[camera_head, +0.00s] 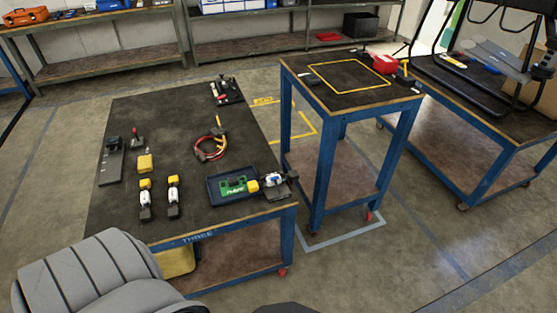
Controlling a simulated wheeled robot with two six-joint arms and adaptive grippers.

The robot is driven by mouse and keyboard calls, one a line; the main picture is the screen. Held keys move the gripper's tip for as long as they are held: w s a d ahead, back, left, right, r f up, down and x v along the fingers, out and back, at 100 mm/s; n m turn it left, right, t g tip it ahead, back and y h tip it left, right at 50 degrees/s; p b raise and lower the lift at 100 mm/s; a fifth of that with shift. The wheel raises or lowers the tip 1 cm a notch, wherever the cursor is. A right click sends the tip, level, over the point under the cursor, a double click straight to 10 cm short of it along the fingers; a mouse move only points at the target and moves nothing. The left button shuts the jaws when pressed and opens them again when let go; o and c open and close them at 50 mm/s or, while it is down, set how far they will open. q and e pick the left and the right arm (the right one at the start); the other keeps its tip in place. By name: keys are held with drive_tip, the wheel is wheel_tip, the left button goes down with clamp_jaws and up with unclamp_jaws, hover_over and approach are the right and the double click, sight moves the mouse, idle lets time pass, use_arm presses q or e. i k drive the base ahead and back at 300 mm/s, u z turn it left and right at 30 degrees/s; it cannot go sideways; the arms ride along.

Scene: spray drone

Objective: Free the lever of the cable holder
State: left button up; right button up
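A dark block-like fixture with small red and light parts (226,90) stands at the far right corner of the near table. A small upright red-and-dark piece (137,138) stands at the table's left, beside a dark flat plate with a raised block (112,160). Either could be the cable holder with its lever; I cannot tell which at this size. A looped red and dark cable (210,148) lies on the middle of the table, with a yellow end at its top. Neither of my grippers is in view.
The near table (180,120) also bears a dark tray (215,201) with a green part, two white-and-yellow bottle-like items (145,198) and a yellow block (145,163). A taller blue-legged table (345,100) stands to the right. A grey ribbed shape (90,275) fills the lower left.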

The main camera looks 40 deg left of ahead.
sight(274, 179)
drive_tip(key=u, duration=0.65)
drive_tip(key=i, duration=0.7)
drive_tip(key=u, duration=0.85)
